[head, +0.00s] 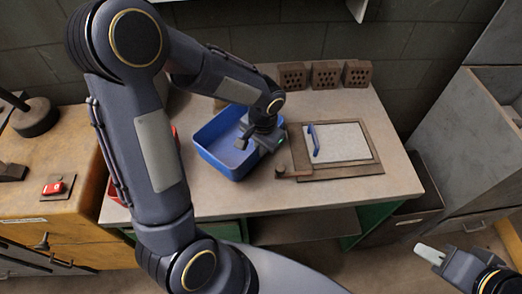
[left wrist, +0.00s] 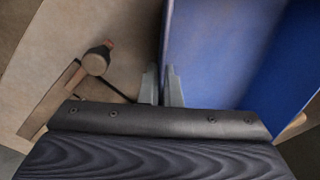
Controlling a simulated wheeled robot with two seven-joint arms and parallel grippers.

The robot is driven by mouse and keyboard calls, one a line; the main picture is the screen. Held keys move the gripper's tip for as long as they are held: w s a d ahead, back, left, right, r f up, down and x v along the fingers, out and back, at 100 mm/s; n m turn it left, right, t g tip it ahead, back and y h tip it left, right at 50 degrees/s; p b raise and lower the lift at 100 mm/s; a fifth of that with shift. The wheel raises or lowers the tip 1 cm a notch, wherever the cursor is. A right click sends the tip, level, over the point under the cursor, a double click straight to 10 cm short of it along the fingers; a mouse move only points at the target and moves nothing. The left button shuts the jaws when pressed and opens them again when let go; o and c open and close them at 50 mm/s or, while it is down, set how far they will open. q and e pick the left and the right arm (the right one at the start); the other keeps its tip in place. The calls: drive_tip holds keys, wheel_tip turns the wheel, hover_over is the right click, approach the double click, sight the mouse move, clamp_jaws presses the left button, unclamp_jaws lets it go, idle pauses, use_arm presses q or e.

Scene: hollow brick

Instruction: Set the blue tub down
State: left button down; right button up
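The blue tub (head: 212,166) is at the middle-left of the workbench, upright, with its open top up and no contents that I can see. My left gripper (head: 244,143) is at the tub's right wall. In the left wrist view the two fingers of my left gripper (left wrist: 162,88) lie on either side of the wall of the blue tub (left wrist: 222,50), closed on it. I cannot tell whether the tub's base touches the bench. My right gripper (head: 430,253) is at the lower right, away from the bench; its finger gap is not clear.
The workbench (head: 330,195) has bare room in front. A wooden frame with a pale panel (head: 343,143) and a blue-handled tool (head: 314,140) lies right of the tub. Hollow bricks (head: 326,75) stand behind. Something red (head: 115,191) is partly hidden behind my left arm.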

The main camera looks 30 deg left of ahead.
use_arm(q)
wheel_tip(320, 180, down, 2)
drive_tip(key=shift+f, duration=0.25)
drive_tip(key=c, duration=1.6)
unclamp_jaws()
drive_tip(key=shift+d, duration=0.1)
drive_tip(key=shift+c, duration=0.2)
